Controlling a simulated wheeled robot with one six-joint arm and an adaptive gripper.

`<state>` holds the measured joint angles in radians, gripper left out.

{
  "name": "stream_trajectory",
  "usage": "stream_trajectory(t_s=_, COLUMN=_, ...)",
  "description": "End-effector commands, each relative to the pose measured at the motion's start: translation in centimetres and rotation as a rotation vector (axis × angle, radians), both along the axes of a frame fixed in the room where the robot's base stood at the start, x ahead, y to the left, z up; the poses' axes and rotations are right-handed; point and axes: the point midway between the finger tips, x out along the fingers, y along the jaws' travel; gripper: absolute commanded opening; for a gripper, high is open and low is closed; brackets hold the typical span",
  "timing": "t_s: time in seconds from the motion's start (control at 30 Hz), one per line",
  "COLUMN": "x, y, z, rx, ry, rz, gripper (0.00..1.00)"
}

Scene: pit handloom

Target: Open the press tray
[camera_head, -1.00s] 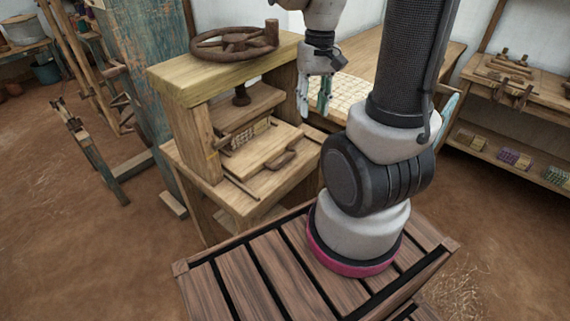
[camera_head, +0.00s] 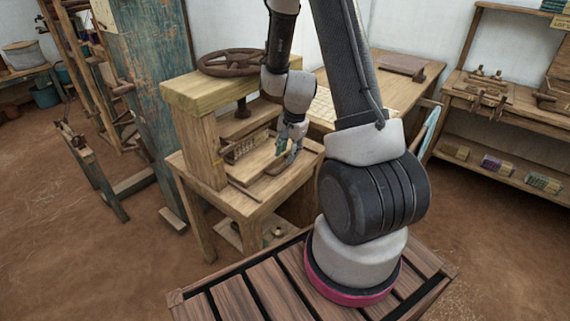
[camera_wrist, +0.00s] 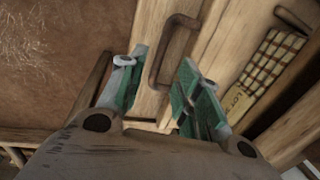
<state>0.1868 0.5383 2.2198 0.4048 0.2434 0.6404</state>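The wooden press (camera_head: 206,140) stands left of centre in the head view. Its press tray (camera_head: 252,165) is a flat pale board at the front, with a brown bar handle; it lies under the screw plate. My gripper (camera_head: 287,147) is over the handle end of the tray and hides part of the handle. In the wrist view the handle (camera_wrist: 170,50) shows on the tray front (camera_wrist: 208,45). My gripper (camera_wrist: 163,65) is open, with one green-padded finger on each side of the handle in the picture. I cannot tell whether either finger touches it.
A rusty handwheel (camera_head: 232,62) tops the press. A checked bundle (camera_wrist: 272,62) with a paper label lies inside the press. A blue-worn post (camera_head: 148,100) stands left. A table (camera_head: 400,85) is behind my arm, and a shelf (camera_head: 510,165) is at right. Bare floor lies in front left.

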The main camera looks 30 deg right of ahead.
Motion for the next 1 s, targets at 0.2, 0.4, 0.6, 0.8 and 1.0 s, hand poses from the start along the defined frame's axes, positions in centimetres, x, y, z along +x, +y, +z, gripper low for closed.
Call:
stream_trajectory(t_s=0.2, x=0.6, y=0.3, z=-3.7, rx=0.002, ry=0.004, rz=0.002, gripper=0.34)
stream_trajectory(t_s=0.4, x=0.9, y=0.4, z=-5.3, rx=0.000, ry=0.001, rz=0.003, gripper=0.34)
stream_trajectory(t_s=0.6, x=0.9, y=0.4, z=-5.4, rx=0.000, ry=0.001, rz=0.003, gripper=0.34)
stream_trajectory(t_s=0.8, x=0.9, y=0.4, z=-5.4, rx=0.000, ry=0.001, rz=0.003, gripper=0.08)
stream_trajectory(t_s=1.0, x=0.9, y=0.4, z=-5.4, rx=0.000, ry=0.001, rz=0.003, gripper=0.00)
